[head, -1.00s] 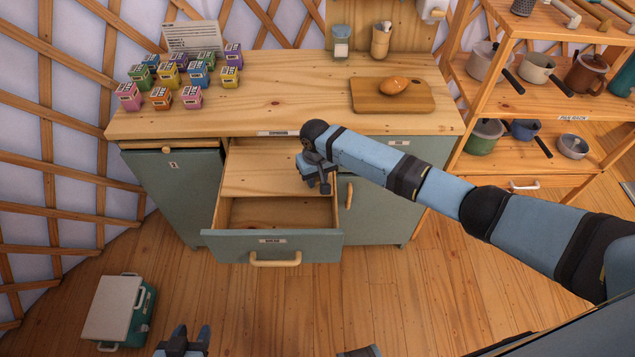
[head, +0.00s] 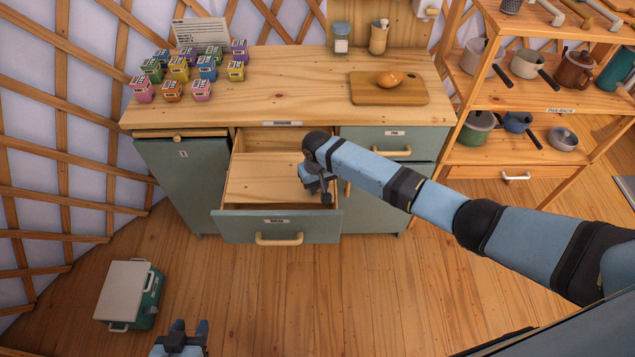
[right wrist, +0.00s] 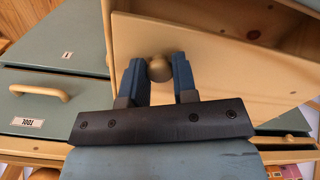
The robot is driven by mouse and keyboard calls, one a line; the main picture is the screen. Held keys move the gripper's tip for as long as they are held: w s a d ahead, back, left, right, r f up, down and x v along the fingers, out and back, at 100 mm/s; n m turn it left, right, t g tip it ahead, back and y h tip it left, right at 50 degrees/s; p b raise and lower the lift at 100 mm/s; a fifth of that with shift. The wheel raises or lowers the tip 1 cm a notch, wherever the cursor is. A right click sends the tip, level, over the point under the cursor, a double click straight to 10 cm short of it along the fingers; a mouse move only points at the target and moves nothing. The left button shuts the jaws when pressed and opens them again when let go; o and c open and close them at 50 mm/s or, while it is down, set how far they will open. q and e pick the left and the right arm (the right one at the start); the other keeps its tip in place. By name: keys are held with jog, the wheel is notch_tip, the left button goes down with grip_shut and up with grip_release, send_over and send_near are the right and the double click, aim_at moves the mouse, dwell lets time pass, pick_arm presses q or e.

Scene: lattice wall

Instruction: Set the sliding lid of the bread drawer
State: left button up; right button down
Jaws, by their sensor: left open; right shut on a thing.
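The bread drawer (head: 240,227) is pulled out of the grey-green cabinet. Its sliding lid (head: 262,178) is a flat light-wood panel lying in the drawer, over its front and middle part. A gap shows behind the lid, at the back of the drawer (head: 275,140). My right gripper (head: 322,192) is at the right side of the lid. In the right wrist view my right gripper (right wrist: 159,75) is shut on a round knob (right wrist: 160,68) in front of pale wood. My left gripper (head: 182,338) is open and empty, low in the head view, apart from the drawer.
The worktop (head: 290,85) holds several small coloured boxes, a card, a jar and a cutting board (head: 390,92) with bread. A pan rack (head: 540,100) stands at the right. A green case (head: 130,293) lies on the floor at the left. The floor before the drawer is clear.

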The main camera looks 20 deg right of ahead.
jog(key=c, duration=0.9)
grip_release()
jog(key=shift+r, duration=0.1)
notch_tip(320, 180, up, 14)
jog(key=shift+f+b, duration=0.15)
jog(key=shift+b, duration=0.25)
